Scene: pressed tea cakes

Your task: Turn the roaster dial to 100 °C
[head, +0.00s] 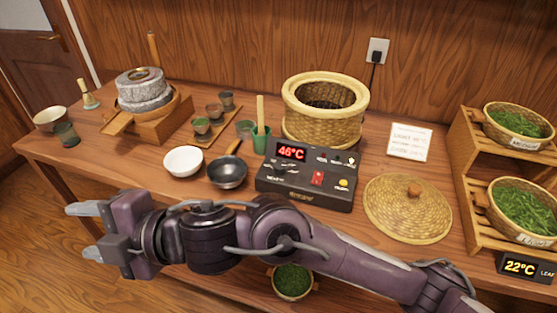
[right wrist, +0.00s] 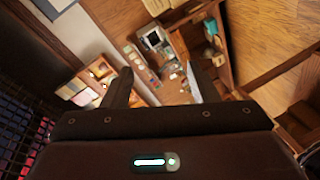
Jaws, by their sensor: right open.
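The roaster's dark control box (head: 306,181) sits near the table's front edge, under the woven roasting basket (head: 325,130). Its red display reads 46 °C. The box carries a red switch, a yellow button and several small controls; which one is the dial is too small to tell. My right arm reaches across the front of the table from the right. My right gripper (head: 84,231) is at the left, in front of the table edge, open and empty, well away from the box. It also shows in the right wrist view (right wrist: 160,85), its fingers apart. My left gripper is not in view.
A woven lid (head: 407,209) lies right of the box. A dark pan (head: 227,172) and a white bowl (head: 183,161) stand left of it. A stone mill (head: 144,90) is at the back left. A wooden rack (head: 468,165) holds leaf baskets at the right.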

